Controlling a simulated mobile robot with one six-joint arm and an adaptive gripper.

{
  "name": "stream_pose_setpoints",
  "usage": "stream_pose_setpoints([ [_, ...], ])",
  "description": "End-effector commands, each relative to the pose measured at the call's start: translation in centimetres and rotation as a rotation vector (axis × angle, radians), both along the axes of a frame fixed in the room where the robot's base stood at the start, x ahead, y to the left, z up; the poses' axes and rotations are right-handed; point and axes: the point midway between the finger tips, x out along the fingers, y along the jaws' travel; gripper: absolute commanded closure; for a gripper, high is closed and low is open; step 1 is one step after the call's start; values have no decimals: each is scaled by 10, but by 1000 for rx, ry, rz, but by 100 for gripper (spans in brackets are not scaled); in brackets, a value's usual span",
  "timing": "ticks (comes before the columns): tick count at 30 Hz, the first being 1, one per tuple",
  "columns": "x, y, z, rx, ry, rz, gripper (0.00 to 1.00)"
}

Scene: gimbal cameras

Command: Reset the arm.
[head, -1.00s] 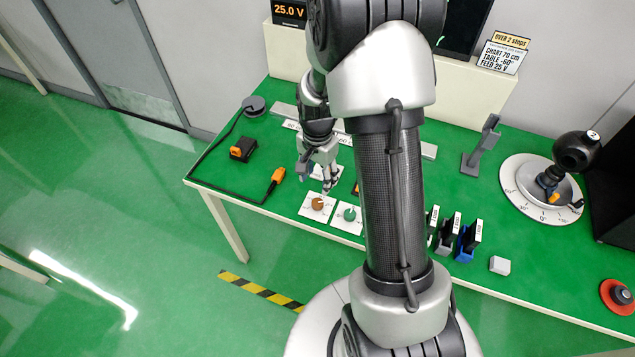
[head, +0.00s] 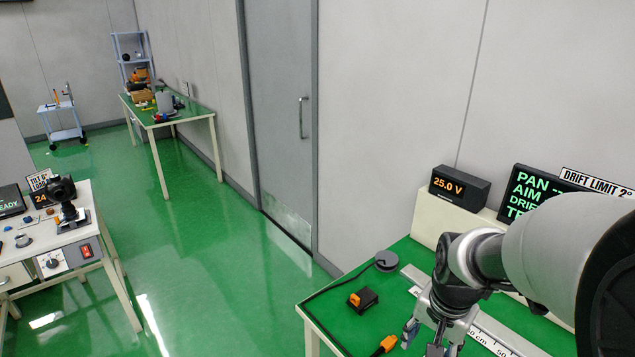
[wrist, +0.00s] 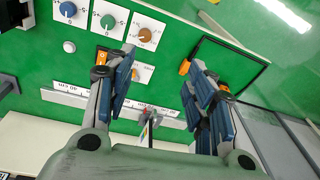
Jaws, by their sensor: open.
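My gripper (head: 430,338) shows at the bottom right of the head view, over the green table (head: 405,250), partly cut off by the frame's lower edge. In the wrist view my gripper (wrist: 158,78) has its two blue-padded fingers spread wide apart, with nothing between them. Beyond the fingers are white cards with a blue knob (wrist: 68,9), a green knob (wrist: 108,21) and a brown knob (wrist: 145,36). I cannot tell how high the gripper is above the table.
A black box with an orange switch (head: 362,298) and an orange connector (head: 385,344) lie near my gripper. A display reading 25.0 V (head: 460,187) stands behind. A second bench with a camera (head: 65,200) is at left. Green floor (head: 215,270) between is clear.

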Motion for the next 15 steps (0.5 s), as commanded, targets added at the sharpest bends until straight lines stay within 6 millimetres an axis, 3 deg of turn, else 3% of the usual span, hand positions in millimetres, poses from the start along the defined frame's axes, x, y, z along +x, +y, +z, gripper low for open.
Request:
stream_pose_setpoints([
  [1,-11,9,21,-13,-30,63,50],
  [6,-55,35,70,-59,-101,286,50],
  [10,-93,52,95,-99,-155,451,50],
  [15,-135,66,109,-149,-211,626,50],
])
